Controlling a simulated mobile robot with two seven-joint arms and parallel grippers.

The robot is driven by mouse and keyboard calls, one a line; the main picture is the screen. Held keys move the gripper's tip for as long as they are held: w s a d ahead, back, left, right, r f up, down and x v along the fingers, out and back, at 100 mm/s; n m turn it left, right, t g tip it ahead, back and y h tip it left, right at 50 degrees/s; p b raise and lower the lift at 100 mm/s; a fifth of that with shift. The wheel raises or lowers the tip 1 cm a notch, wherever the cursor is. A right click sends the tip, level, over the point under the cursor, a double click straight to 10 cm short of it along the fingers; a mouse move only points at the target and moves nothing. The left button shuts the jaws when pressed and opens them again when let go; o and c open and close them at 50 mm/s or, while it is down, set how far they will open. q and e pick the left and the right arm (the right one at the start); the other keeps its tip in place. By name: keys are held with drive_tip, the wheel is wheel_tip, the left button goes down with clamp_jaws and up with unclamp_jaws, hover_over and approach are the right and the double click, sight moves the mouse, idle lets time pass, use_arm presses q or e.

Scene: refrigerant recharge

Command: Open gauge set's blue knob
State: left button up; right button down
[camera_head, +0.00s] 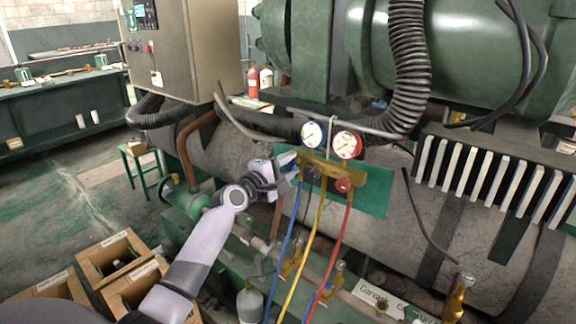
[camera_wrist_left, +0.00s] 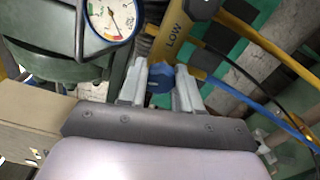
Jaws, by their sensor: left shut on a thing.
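The gauge set's brass manifold (camera_head: 335,172) hangs in front of the large grey pipe, with a blue-rimmed gauge (camera_head: 314,134) and a red-rimmed gauge (camera_head: 347,145) on top. Its red knob (camera_head: 344,185) faces out at the right. In the left wrist view the blue knob (camera_wrist_left: 159,79) sits between the two fingers, beside the yellow body marked LOW (camera_wrist_left: 174,34). My left gripper (camera_head: 290,167) is at the left end of the manifold, shut on the blue knob. The gripper mostly hides this knob in the head view. My right gripper is not in view.
Blue (camera_head: 285,262), yellow (camera_head: 309,262) and red (camera_head: 332,262) hoses hang below the manifold. A thick black corrugated hose (camera_head: 408,60) runs above right. Wooden crates (camera_head: 105,253) stand at lower left. A grey cabinet (camera_head: 197,50) stands at upper left.

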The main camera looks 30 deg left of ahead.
use_arm(q)
drive_tip(key=o, duration=1)
drive_tip(key=shift+o, duration=0.2)
drive_tip(key=s, duration=0.7)
drive_tip(key=shift+a, duration=0.25)
drive_tip(key=shift+f, duration=0.1)
